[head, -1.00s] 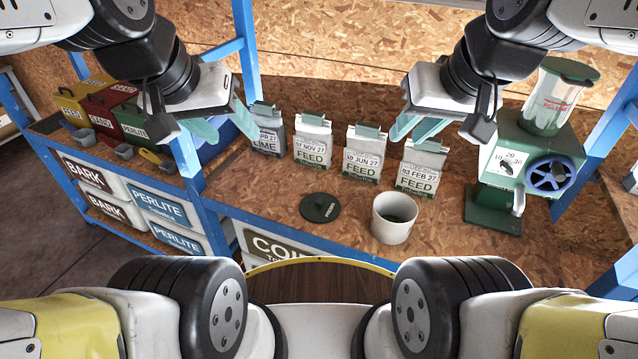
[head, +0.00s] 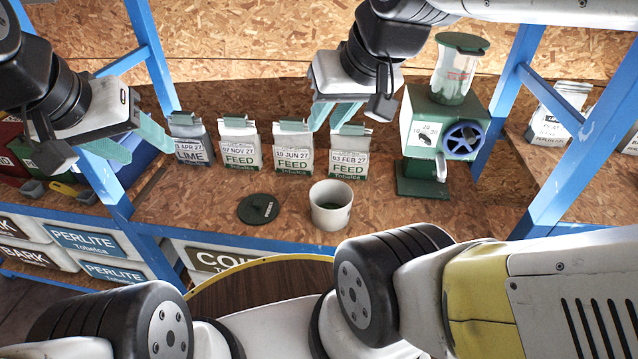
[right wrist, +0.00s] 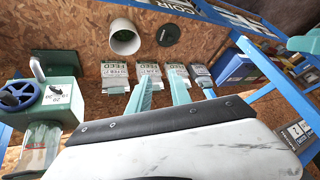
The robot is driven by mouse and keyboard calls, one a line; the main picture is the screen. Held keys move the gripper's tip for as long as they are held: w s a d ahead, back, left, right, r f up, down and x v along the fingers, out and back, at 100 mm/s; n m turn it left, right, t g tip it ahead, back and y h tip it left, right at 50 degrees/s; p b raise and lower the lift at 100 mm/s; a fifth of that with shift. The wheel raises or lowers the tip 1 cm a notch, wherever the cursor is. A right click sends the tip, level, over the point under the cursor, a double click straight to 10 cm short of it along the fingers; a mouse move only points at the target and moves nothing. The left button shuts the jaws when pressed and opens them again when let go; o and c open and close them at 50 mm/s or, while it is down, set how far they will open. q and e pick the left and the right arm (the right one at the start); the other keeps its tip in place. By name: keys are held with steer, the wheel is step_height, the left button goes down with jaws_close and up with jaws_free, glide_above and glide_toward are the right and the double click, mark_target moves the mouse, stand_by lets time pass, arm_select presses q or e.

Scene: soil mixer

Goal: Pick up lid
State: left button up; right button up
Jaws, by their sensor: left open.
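A dark green round lid (head: 259,209) with a small knob lies flat on the wooden bench, left of a white pot (head: 331,206) with green inside. The lid also shows in the right wrist view (right wrist: 168,35), beside the pot. My left gripper (head: 140,141) is open and empty, up and to the left of the lid, near the LIME bag. My right gripper (head: 333,116) is open, its two fingers apart and empty, over the feed bags and up and to the right of the lid. Both grippers are apart from the lid.
Several bags (head: 293,152) stand in a row behind the lid. A green machine (head: 442,130) with a blue wheel and a lidded clear hopper stands at the right. Blue posts (head: 570,128) frame the bench. Bare bench surrounds the lid.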

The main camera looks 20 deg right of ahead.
steer(key=o, duration=0.3)
steer(key=shift+o, duration=0.9)
steer(key=shift+w+a, duration=0.15)
steer(key=shift+w, duration=0.15)
steer(key=g+h, duration=0.2)
steer(key=g, duration=0.2)
glide_above(257, 202)
steer(key=s, duration=0.2)
step_height(257, 202, down, 30)
steer(key=shift+m, duration=0.3)
steer(key=shift+w+f, duration=0.3)
steer(key=shift+f, duration=1.15)
steer(key=shift+w+f, duration=0.25)
steer(key=shift+f, duration=1.15)
steer(key=shift+w+f, duration=0.3)
steer(key=shift+f, duration=1.15)
